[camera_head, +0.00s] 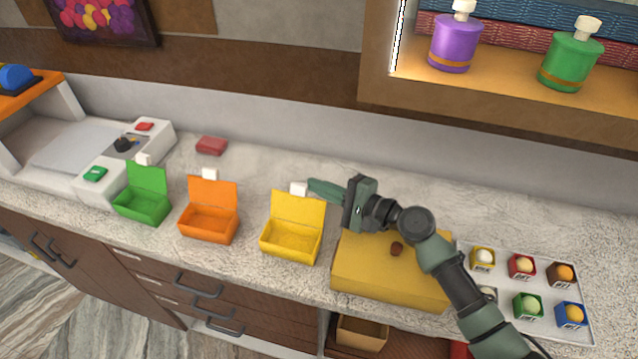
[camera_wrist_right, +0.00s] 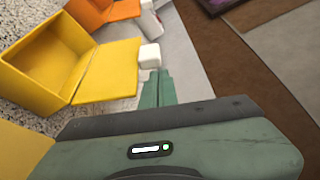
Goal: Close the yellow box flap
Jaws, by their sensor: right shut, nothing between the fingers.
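The yellow box (camera_head: 290,242) stands on the counter with its flap (camera_head: 299,207) raised at the back edge. A white tab (camera_head: 299,189) sits at the top of the flap. My right gripper (camera_head: 312,187) is shut and empty, its fingertips just right of the white tab; I cannot tell whether they touch it. In the right wrist view the open yellow box (camera_wrist_right: 45,70), its flap (camera_wrist_right: 108,70) and the white tab (camera_wrist_right: 149,55) lie at the left, with the shut fingers (camera_wrist_right: 156,78) close by the tab. My left gripper is not in view.
An open orange box (camera_head: 208,222) and an open green box (camera_head: 142,205) stand to the left. A larger yellow block (camera_head: 385,275) lies under my right arm. A tray (camera_head: 545,328) of sweets is at the right. A red block (camera_head: 211,145) lies behind the orange box.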

